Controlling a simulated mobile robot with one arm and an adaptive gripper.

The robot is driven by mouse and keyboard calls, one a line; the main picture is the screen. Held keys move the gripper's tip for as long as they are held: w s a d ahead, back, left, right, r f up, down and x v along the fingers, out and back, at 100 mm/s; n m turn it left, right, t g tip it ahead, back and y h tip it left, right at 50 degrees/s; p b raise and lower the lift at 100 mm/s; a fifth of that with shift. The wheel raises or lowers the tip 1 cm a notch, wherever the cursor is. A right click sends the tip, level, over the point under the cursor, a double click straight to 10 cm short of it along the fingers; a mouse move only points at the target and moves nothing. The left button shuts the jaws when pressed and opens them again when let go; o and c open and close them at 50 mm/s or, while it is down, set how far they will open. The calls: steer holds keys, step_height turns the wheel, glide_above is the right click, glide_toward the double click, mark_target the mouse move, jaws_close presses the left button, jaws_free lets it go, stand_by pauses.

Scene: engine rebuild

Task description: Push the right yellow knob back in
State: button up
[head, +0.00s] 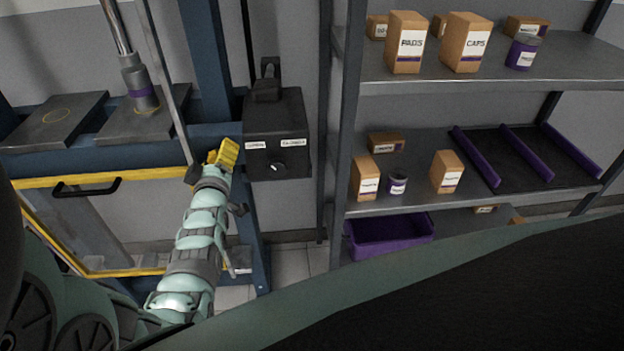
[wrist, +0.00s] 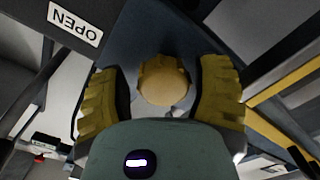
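A round yellow knob (wrist: 163,82) shows in the wrist view on a dark blue surface. My gripper (wrist: 158,98) has its two yellow ribbed fingers apart, one on each side of the knob, with a narrow gap visible on both sides. In the head view my gripper (head: 223,154) is at the blue press frame (head: 207,60), left of the black control box. The knob is hidden there behind my gripper. I cannot tell from these views how far the knob stands out.
A black control box (head: 290,112) with white labels is just right of my gripper. An "OPEN" label (wrist: 75,22) shows in the wrist view. A yellow-edged guard door (head: 100,178) with a black handle is at left. Shelves (head: 440,200) with boxes stand at right.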

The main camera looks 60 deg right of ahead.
steer(key=shift+o, duration=0.2)
steer(key=shift+f, duration=0.1)
steer(key=shift+s+a+f, duration=0.1)
steer(key=shift+s+a, duration=0.2)
steer(key=shift+a, duration=0.15)
steer(key=v, duration=0.7)
steer(key=shift+r, duration=0.2)
steer(key=shift+d, duration=0.1)
